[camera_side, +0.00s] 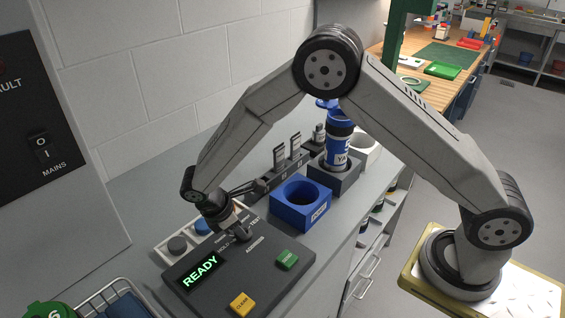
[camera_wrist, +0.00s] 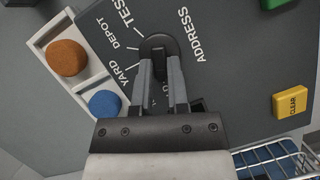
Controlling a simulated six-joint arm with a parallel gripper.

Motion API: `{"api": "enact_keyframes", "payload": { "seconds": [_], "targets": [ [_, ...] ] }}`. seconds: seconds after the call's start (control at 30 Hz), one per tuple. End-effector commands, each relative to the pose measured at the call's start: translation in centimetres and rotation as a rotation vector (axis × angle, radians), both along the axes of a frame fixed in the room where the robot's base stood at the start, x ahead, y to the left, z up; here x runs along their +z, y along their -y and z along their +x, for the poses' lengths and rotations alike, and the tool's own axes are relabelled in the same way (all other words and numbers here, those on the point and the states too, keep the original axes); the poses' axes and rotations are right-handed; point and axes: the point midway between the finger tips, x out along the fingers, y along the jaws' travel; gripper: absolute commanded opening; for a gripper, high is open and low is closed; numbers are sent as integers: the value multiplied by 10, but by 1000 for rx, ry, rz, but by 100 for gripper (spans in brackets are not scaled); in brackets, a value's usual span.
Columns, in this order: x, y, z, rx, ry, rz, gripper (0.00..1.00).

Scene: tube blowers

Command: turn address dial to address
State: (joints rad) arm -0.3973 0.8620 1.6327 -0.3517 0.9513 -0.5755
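The black address dial (camera_wrist: 158,43) sits on a dark control panel (camera_side: 262,265) marked ADDRESS. In the wrist view its raised bar lies between the two fingers of my gripper (camera_wrist: 160,62), which appear closed on it from both sides. The labels TEST, DEPOT and YARD fan out to the dial's left; lower labels are hidden by the fingers. The dial's exact pointing direction is hard to tell. In the side view my gripper (camera_side: 238,226) reaches down onto the dial (camera_side: 243,235). The display (camera_side: 199,272) glows READY in green.
The panel carries a green button (camera_side: 287,259) and a yellow CLEAR button (camera_side: 242,304). A pale tray holds an orange cap (camera_wrist: 67,58) and a blue cap (camera_wrist: 104,104). A blue socket block (camera_side: 300,203) and a blue-and-white canister (camera_side: 338,143) stand behind. A wire basket (camera_side: 115,297) is in front.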

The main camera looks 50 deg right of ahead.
Motion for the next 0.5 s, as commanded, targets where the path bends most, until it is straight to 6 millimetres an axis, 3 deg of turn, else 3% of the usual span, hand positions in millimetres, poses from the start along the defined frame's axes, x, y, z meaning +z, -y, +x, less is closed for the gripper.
{"api": "enact_keyframes", "payload": {
  "seconds": [0.5],
  "targets": [
    [0,0,2,-98,1,0,0]
  ]
}}
